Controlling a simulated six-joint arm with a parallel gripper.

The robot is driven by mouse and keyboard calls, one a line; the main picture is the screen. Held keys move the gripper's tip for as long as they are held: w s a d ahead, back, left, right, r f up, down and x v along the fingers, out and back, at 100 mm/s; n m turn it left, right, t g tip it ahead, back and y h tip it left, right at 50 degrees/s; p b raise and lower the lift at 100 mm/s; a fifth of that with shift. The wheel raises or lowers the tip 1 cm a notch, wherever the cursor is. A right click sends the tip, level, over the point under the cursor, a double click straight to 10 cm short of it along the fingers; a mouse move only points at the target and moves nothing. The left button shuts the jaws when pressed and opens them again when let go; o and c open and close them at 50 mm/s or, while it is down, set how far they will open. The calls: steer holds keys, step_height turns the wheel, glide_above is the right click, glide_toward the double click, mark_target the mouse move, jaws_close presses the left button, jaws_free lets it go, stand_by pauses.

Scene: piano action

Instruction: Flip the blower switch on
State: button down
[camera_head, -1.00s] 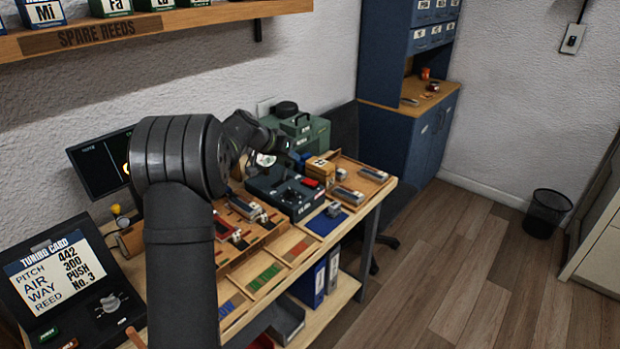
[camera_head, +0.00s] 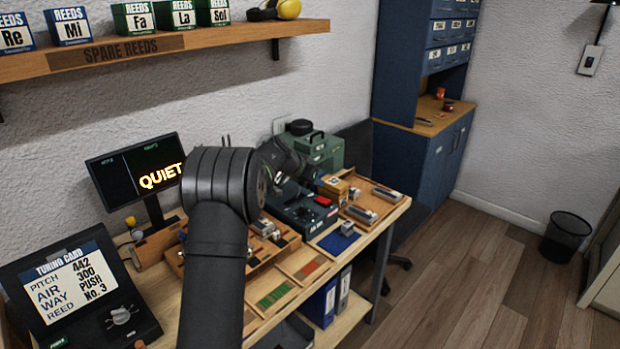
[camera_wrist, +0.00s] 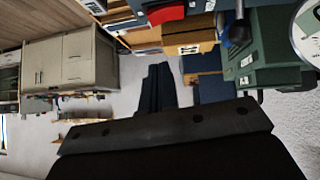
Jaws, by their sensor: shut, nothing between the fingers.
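A dark blue unit (camera_head: 298,212) with a dial and a red switch-like part (camera_head: 323,201) stands on the workbench; its lettering is too small to read surely. The red part also shows at the top of the wrist view (camera_wrist: 166,14). A green machine (camera_head: 322,152) with a handle and black cap stands behind it, and fills the upper right in the wrist view (camera_wrist: 268,60). I cannot tell which control belongs to the blower. My gripper shows in the wrist view (camera_wrist: 158,70), shut and empty, apart from the red part. In the head view its tips are hidden or unclear.
A monitor (camera_head: 137,172) reads QUIET. A tuning card panel (camera_head: 75,290) is at lower left. Wooden trays (camera_head: 372,208) with small parts crowd the bench. A shelf of reed boxes (camera_head: 200,40) hangs above. A grey switch box (camera_head: 590,60) is on the right wall.

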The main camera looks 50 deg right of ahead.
mark_target(328, 200)
steer(key=x, duration=0.3)
steer(key=shift+s+d+f, duration=0.1)
steer(key=shift+d+f, duration=0.15)
steer(key=shift+f, duration=0.05)
step_height(328, 200, down, 2)
steer(key=shift+s+f, duration=0.1)
steer(key=shift+f, duration=0.05)
steer(key=shift+s+f, duration=0.1)
steer(key=shift+f, duration=0.65)
steer(key=shift+s+f, duration=0.15)
steer(key=shift+f, duration=0.2)
